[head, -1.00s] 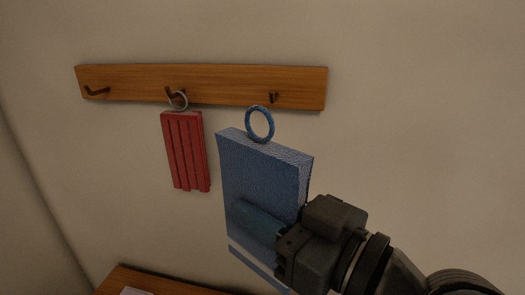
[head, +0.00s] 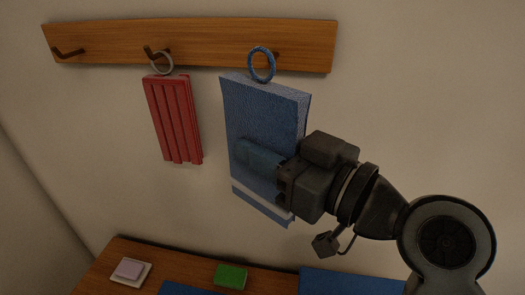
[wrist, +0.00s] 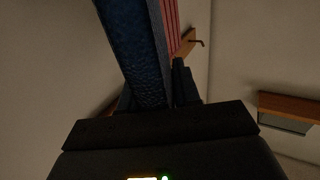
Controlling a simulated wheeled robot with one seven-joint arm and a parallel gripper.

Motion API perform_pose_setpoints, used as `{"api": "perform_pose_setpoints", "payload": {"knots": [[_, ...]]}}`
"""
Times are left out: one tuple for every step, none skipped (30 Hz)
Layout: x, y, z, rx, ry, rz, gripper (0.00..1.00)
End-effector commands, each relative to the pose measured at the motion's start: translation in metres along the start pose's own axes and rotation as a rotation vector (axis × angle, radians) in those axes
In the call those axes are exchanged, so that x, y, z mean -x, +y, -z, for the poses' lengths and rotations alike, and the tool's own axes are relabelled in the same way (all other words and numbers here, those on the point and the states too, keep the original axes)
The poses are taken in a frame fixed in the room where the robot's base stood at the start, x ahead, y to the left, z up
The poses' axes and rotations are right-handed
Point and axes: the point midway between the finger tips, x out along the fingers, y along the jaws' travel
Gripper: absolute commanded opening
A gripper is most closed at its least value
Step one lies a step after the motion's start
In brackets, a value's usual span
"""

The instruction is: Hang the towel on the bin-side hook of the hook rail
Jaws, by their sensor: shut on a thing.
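The towel (head: 262,112) is a blue block with a pale stripe near its bottom and a blue ring on top. My gripper (head: 262,160) is shut on its lower part from the right. The towel hangs nearly upright, and its ring (head: 262,65) overlaps the right hook (head: 275,55) in the head view. I cannot tell whether the hook passes through the ring. The wooden hook rail (head: 210,43) is on the wall, with a bare left hook (head: 68,52). In the wrist view the towel (wrist: 135,45) fills the space between the fingers. No bin shows.
A red ribbed item (head: 173,118) hangs by a grey ring from the middle hook (head: 157,54), left of the towel. Below is a wooden surface (head: 110,255) with a green block (head: 230,276), a small pale stack (head: 130,270) and flat blue items. The wall right of the rail is bare.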

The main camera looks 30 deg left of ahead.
Motion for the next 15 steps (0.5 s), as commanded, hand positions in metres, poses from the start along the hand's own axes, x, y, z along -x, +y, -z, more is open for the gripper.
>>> {"api": "perform_pose_setpoints", "payload": {"knots": [[-0.002,0.003,0.0,0.0,0.001,0.0,0.0],[-0.002,0.004,0.0,0.0,0.001,0.0,0.0],[-0.003,0.006,0.0,0.0,0.001,0.0,0.0],[-0.004,0.007,-0.001,0.0,0.001,0.0,0.0],[-0.005,0.009,-0.001,-0.001,0.001,0.0,0.0],[-0.006,0.011,-0.001,-0.001,0.001,0.0,0.0],[-0.007,0.012,-0.001,-0.001,0.001,0.0,0.0],[-0.007,0.013,-0.001,-0.001,0.001,-0.001,0.0],[-0.009,0.015,-0.001,0.0,0.001,-0.001,0.0],[-0.009,0.017,-0.001,0.0,0.001,-0.001,0.0],[-0.01,0.018,-0.002,0.0,0.001,-0.001,0.0],[-0.011,0.02,-0.002,0.0,0.0,-0.001,0.0],[-0.012,0.021,-0.002,0.0,0.0,-0.001,0.0],[-0.013,0.023,-0.002,0.001,0.0,-0.001,0.0],[-0.014,0.025,-0.002,0.001,0.001,-0.001,0.0]]}}
